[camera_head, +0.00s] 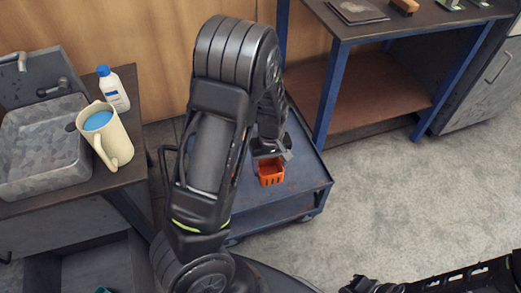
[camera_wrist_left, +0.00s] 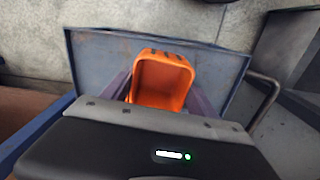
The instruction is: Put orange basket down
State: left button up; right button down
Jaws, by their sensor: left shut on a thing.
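The orange basket (camera_head: 270,172) is in the head view, below my left gripper (camera_head: 270,150) and over the blue cart (camera_head: 305,185). In the left wrist view the basket (camera_wrist_left: 162,82) sits between the two fingers of my left gripper (camera_wrist_left: 160,90), its open inside facing the camera. The left gripper is shut on it. The cart top (camera_wrist_left: 95,60) lies behind the basket in the wrist view. I cannot tell whether the basket touches the cart top. My right arm (camera_head: 450,280) enters at the lower right; its gripper's fingers are not clear.
A bench with a grey sink (camera_head: 45,150), a cream jug (camera_head: 105,135) and a white bottle with a blue cap (camera_head: 113,90) stands at the left. A blue-legged table (camera_head: 375,30) stands behind the cart. Open floor (camera_head: 420,190) lies to the right.

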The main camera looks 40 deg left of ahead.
pick_arm(q)
jog(key=w+d+r+m+p, duration=0.2)
jog(key=d+r+m+p, duration=0.3)
jog(key=r+p, duration=0.1)
jog(key=w+d+r+m+p, duration=0.3)
jog(key=d+r+m+p, duration=0.2)
jog(key=r, duration=0.4)
jog(key=shift+w+d+p, duration=0.15)
jog(key=shift+d+p, duration=0.25)
